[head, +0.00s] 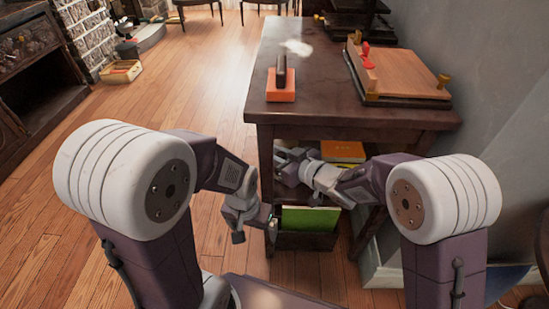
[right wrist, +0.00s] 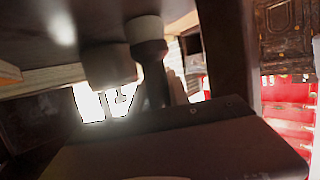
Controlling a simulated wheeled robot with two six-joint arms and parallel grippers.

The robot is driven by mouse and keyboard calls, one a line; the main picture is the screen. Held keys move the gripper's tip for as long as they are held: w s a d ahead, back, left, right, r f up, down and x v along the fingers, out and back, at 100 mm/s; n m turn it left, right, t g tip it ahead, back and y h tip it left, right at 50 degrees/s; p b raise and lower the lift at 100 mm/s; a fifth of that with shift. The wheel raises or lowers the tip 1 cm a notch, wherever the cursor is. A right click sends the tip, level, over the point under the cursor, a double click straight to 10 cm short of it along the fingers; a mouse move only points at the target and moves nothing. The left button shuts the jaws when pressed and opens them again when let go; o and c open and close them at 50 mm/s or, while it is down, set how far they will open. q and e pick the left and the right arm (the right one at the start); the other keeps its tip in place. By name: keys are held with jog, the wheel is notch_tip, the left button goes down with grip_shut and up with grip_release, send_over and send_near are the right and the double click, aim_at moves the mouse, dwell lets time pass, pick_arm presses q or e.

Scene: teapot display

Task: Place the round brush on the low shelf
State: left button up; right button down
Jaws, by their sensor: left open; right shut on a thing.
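My right gripper (head: 286,160) reaches under the tabletop, into the opening above the low shelf. It is shut on what looks like the round brush (right wrist: 148,45), which has a dark handle and a pale round end. In the right wrist view the brush stands close below a dark surface, and I cannot tell whether it touches. The brush is not clear in the head view. The low shelf is mostly hidden by my right arm; orange-yellow books (head: 343,152) lie at its back. My left gripper (head: 264,219) is open and empty, beside the table's front left leg.
A green book (head: 309,220) stands in a dark holder below the shelf opening. Open wooden floor (head: 190,90) lies to the left.

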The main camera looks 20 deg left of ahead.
jog(key=shift+f, duration=0.1)
jog(key=c, duration=1.5)
grip_release()
jog(key=shift+d+r, duration=0.15)
jog(key=shift+r, duration=0.2)
jog(key=p+v, duration=0.2)
jog(key=v, duration=0.2)
jog(key=shift+s+d+r+p, duration=0.15)
jog(key=shift+d+p, duration=0.15)
jog(key=shift+b+v, duration=1.1)
jog(key=shift+v, duration=2.4)
